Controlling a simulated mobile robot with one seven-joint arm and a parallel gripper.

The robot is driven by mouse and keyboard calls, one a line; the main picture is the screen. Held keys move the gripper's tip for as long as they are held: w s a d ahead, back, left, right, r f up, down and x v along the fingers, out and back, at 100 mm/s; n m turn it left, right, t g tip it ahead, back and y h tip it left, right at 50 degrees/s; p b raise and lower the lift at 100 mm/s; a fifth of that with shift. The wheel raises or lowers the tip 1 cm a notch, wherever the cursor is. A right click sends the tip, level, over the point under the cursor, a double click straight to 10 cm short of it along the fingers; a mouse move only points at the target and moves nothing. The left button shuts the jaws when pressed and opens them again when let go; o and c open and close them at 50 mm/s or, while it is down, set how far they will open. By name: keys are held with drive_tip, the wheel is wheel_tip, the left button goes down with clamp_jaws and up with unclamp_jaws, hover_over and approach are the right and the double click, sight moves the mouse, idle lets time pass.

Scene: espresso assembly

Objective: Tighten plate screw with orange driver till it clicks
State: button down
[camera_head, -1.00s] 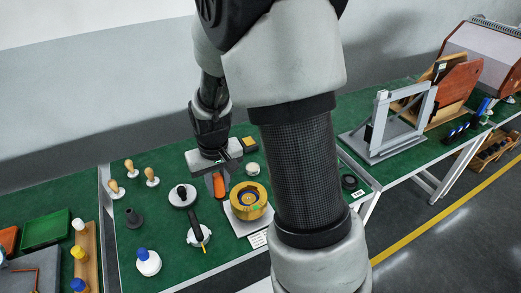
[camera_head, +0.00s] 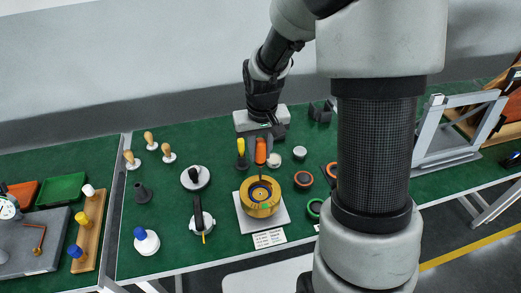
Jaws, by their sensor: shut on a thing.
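My gripper (camera_head: 263,134) is shut on the orange driver (camera_head: 261,152), which hangs upright with its handle below the jaws. The driver is at the back edge of a round yellow fixture (camera_head: 262,210) in the picture. A thin dark shaft seems to reach down toward the fixture's top. I cannot tell whether the tip touches anything. The fixture has a dark blue centre and sits on a pale square base (camera_head: 284,222). The plate screw is too small to make out.
A yellow-handled driver (camera_head: 241,148) stands just left of the orange one. A white cup (camera_head: 300,153) and an orange-rimmed ring (camera_head: 304,179) lie to the right. A black-handled tool (camera_head: 199,215) lies left of the fixture. My arm hides part of the table at right.

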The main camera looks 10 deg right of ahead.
sight(260, 169)
idle(0.3)
wheel_tip(260, 169, down, 6)
drive_tip(key=b, duration=0.5)
drive_tip(key=shift+f, duration=0.15)
drive_tip(key=shift+f+b, duration=0.35)
drive_tip(key=shift+b, duration=0.2)
idle(1.3)
drive_tip(key=shift+s+f, duration=0.3)
drive_tip(key=shift+f, duration=0.05)
idle(0.6)
drive_tip(key=shift+r, duration=0.2)
idle(0.9)
drive_tip(key=shift+w+r, duration=0.1)
drive_tip(key=shift+r, duration=0.1)
idle(0.3)
drive_tip(key=shift+w+f, duration=0.1)
drive_tip(key=shift+f, duration=0.05)
idle(0.6)
